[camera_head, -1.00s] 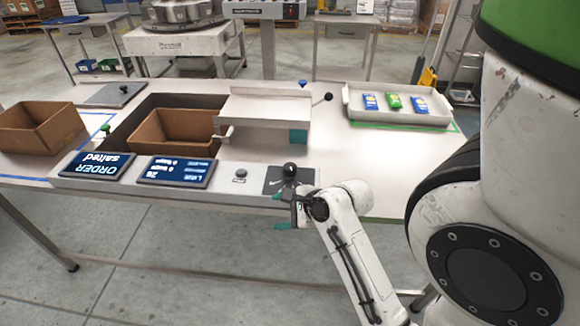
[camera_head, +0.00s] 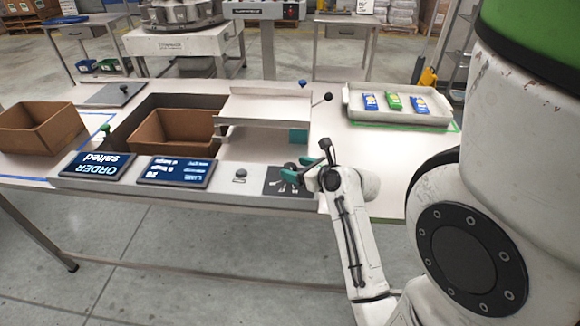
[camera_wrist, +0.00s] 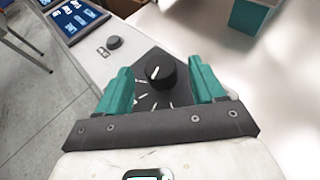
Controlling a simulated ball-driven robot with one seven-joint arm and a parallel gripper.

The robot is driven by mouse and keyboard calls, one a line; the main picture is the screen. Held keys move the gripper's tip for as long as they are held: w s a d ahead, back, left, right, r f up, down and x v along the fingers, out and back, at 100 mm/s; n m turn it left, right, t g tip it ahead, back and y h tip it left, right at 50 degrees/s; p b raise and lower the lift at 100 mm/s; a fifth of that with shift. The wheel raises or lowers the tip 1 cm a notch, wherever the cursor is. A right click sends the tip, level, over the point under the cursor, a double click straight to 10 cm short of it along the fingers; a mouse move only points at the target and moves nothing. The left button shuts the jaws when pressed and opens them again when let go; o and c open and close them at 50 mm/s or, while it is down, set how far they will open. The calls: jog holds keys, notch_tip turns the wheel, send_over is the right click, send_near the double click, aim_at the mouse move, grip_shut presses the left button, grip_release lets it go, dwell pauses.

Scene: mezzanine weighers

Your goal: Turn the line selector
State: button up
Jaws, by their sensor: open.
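The line selector (camera_wrist: 160,73) is a black round knob with a white mark on its top. It stands on a dark plate (camera_wrist: 150,58) with white tick marks around it, at the right end of the grey console. In the wrist view my gripper (camera_wrist: 162,84) is open, with one teal finger on each side of the knob and a gap visible on both sides. In the head view my gripper (camera_head: 297,170) is over the dark plate, which also shows there (camera_head: 272,182), and its fingers hide the knob.
The console carries two screens, one reading ORDER salted (camera_head: 97,164), and a small button (camera_head: 240,174). Behind it are a brown box (camera_head: 175,138) in a recess and a metal platform (camera_head: 262,107). A tray (camera_head: 352,112) with small packets stands at the right rear.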

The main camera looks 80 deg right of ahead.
aim_at(290, 166)
jog(key=shift+x, duration=1.7)
jog(key=shift+a, duration=0.1)
jog(key=c, duration=1)
jog(key=shift+o, duration=0.2)
jog(key=shift+r, duration=0.1)
